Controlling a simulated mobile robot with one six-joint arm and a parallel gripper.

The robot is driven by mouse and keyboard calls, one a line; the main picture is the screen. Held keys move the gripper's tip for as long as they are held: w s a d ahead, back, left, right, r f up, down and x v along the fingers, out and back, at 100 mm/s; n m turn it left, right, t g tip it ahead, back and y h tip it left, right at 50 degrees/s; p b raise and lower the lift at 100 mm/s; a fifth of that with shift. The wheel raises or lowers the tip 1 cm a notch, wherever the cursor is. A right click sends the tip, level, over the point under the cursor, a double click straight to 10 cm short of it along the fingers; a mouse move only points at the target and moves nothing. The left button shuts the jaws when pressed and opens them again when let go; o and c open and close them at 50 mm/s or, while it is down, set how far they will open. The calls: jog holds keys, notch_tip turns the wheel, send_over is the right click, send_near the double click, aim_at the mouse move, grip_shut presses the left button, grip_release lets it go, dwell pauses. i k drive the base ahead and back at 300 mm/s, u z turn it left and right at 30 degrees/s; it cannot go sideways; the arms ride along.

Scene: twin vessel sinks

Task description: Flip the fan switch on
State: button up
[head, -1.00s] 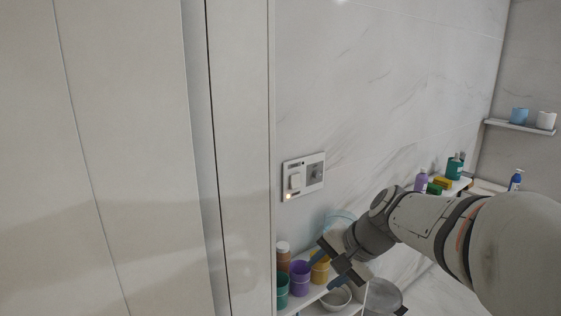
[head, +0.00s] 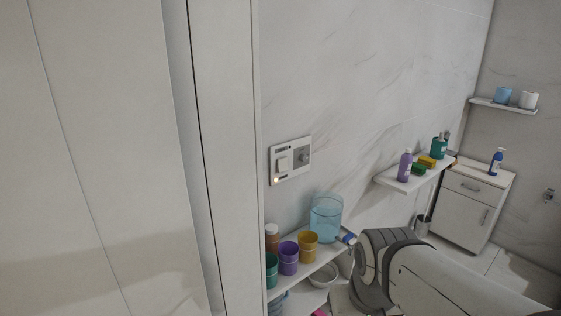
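A white switch panel (head: 290,161) is on the marble wall, just right of the tall pale panel. Its left half has a white rocker (head: 283,163) with a small glowing orange light below it. Its right half has a small grey control (head: 304,157). The labels are too small to read, so I cannot tell which is the fan switch or its position. My gripper (head: 346,239) is below and right of the panel, apart from it. Only a blue tip shows beside the clear blue container; my arm hides the rest.
A shelf (head: 318,258) below the panel holds purple, yellow and green cups, a brown bottle and a clear blue container (head: 326,218). A wall shelf (head: 388,181) with bottles and sponges is further right. The wall around the panel is clear.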

aim_at(282, 166)
jog(key=k, duration=0.65)
jog(key=z, duration=0.4)
jog(key=i, duration=1.55)
jog(key=u, duration=0.45)
